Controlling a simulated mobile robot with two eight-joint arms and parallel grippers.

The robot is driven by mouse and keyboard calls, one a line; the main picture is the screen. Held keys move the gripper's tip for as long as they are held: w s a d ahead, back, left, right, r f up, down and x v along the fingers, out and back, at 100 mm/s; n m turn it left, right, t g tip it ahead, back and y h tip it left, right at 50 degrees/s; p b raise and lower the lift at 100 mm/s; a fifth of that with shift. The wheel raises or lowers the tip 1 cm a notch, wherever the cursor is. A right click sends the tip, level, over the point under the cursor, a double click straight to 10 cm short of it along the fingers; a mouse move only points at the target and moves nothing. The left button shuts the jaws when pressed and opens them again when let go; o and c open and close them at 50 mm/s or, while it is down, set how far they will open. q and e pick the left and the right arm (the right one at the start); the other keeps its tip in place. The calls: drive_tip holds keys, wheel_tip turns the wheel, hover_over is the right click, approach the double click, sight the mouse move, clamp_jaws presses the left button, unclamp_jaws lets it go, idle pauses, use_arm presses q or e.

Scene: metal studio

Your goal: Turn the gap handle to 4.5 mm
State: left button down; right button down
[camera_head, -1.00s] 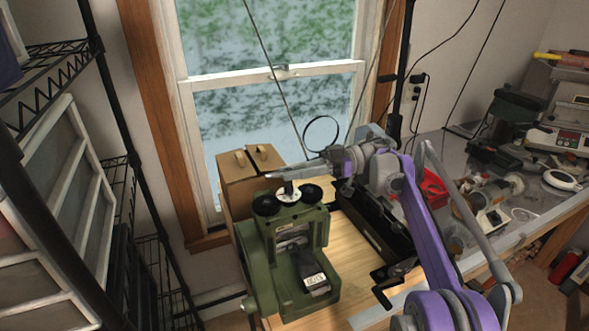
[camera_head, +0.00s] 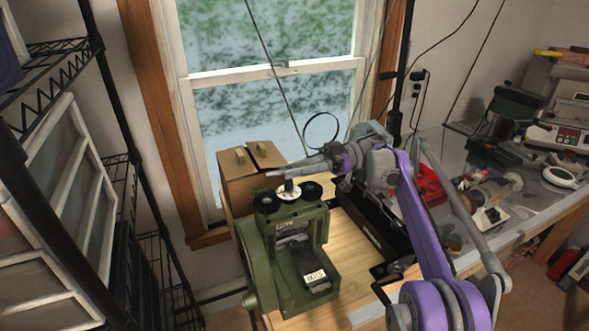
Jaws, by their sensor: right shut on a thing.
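A green rolling machine (camera_head: 262,262) stands on the wooden bench. Two black knobs sit on its top, a left one (camera_head: 267,202) and a right one (camera_head: 312,190). Between them is a small white dial (camera_head: 289,193) with the gap handle (camera_head: 289,184) above it. My right gripper (camera_head: 284,180) reaches in from the right and is shut on the gap handle. Its fingers hide much of the handle, and the dial's marks are too small to read. My left gripper is not in view.
A cardboard box (camera_head: 236,190) stands behind the machine. A long black device with a crank (camera_head: 392,270) lies to its right under my arm. A red bin (camera_head: 431,184) and cluttered tools fill the metal bench at right. Wire shelving (camera_head: 150,258) stands at left.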

drive_tip(key=shift+r, duration=0.15)
idle(0.6)
drive_tip(key=c, duration=0.8)
unclamp_jaws()
drive_tip(key=shift+a, duration=0.1)
